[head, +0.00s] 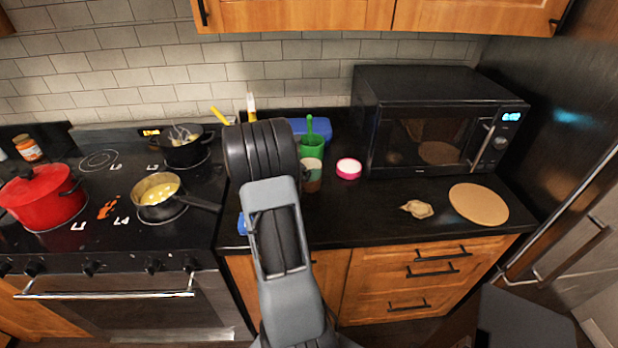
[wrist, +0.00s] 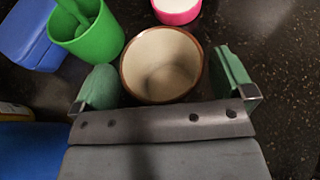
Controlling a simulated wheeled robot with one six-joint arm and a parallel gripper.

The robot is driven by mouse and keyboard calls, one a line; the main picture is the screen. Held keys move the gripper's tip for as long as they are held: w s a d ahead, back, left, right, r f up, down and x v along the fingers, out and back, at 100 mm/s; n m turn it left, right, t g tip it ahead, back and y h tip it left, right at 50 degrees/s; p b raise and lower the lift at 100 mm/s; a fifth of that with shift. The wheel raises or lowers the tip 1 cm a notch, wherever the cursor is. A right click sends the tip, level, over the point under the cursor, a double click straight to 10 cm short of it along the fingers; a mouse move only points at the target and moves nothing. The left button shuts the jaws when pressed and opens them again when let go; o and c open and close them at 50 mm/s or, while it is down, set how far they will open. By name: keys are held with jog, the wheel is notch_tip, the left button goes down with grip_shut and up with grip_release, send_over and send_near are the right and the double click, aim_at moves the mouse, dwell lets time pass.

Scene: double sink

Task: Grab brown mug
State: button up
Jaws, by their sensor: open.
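The brown mug (wrist: 161,65) stands upright on the dark counter, with a brown rim and a pale, empty inside. In the head view the mug (head: 312,177) shows just right of my arm, white above and brown below, partly hidden by the arm. My gripper (wrist: 166,80) is open in the wrist view, with one green finger pad on each side of the mug's near part. The left pad is close to the mug's wall; I cannot tell whether either pad touches it. In the head view my arm hides the gripper.
A green cup (head: 312,146) with a green utensil stands behind the mug, beside a blue container (wrist: 30,35). A pink-rimmed bowl (head: 348,168) is to the right. A microwave (head: 432,125) stands at the back right. A round board (head: 478,204) lies at the counter's right.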

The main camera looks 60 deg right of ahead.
jog(key=shift+c, duration=0.5)
jog(key=c, duration=1.2)
jog(key=shift+r, duration=0.1)
